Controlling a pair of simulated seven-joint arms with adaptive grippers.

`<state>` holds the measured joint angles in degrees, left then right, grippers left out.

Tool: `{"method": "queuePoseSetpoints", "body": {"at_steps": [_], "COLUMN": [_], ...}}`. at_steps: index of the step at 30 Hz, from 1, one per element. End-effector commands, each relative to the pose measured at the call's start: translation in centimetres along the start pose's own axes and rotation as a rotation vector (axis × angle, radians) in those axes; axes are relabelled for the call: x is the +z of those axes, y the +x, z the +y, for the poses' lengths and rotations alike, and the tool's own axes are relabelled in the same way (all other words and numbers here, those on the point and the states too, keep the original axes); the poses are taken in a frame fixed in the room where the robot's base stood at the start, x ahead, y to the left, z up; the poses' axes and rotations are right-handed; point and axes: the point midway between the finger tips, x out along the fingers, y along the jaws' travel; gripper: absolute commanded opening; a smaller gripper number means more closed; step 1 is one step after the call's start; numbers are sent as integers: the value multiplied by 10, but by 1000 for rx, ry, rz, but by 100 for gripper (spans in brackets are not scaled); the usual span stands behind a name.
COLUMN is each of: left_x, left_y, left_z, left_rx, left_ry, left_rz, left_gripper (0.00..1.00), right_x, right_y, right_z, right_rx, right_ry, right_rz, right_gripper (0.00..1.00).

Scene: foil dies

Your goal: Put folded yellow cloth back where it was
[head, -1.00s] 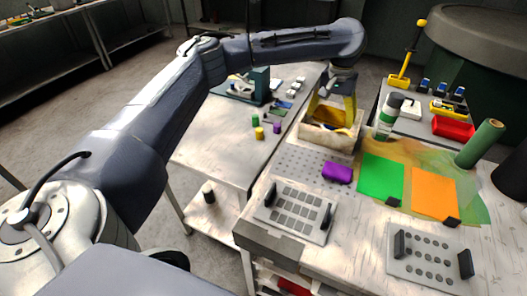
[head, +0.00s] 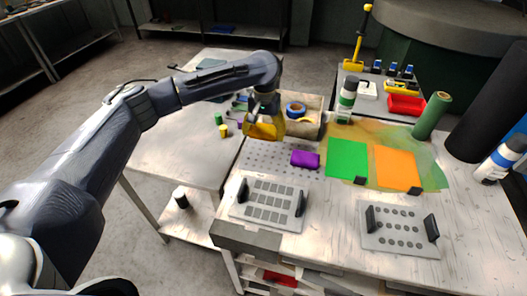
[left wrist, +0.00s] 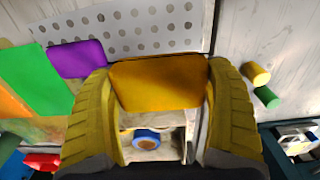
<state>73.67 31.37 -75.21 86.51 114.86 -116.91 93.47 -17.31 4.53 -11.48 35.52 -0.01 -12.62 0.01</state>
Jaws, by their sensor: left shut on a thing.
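The folded yellow cloth (head: 262,131) is between the fingers of my left gripper (head: 263,124). The gripper is shut on it and holds it up, just left of the open wooden box. In the left wrist view the cloth (left wrist: 160,82) spans the gap between both yellow fingers of the gripper (left wrist: 160,74). A folded purple cloth (head: 305,159) lies on the perforated plate (head: 285,174); it also shows in the left wrist view (left wrist: 78,59). My right gripper is not in view.
The wooden box (head: 317,106) holds a blue roll (head: 296,108). Green (head: 347,159) and orange sheets (head: 397,168) lie right of the purple cloth. Small green (head: 219,118) and yellow cylinders (head: 223,131) stand on the left table. The perforated plate has bare room left of the purple cloth.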

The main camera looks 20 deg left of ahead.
Motion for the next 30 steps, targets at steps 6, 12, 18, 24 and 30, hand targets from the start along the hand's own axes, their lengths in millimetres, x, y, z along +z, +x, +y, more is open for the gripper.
{"method": "queuePoseSetpoints", "body": {"at_steps": [6, 12, 18, 24, 30], "left_x": [1, 0, 0, 1, 0], "left_y": [39, 53, 61, 83, 93], "left_z": [0, 0, 0, 0, 0], "left_rx": [1, 1, 1, 1, 1], "left_ry": [-2, -1, 0, -2, -2], "left_rz": [-2, 0, -1, -2, 1], "left_gripper": [54, 54, 54, 54, 54], "right_x": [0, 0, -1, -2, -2], "right_y": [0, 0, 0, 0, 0], "right_z": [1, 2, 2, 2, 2], "right_rx": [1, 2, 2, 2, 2], "right_ry": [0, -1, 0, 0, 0], "right_rz": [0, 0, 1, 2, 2], "right_gripper": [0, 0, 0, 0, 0]}}
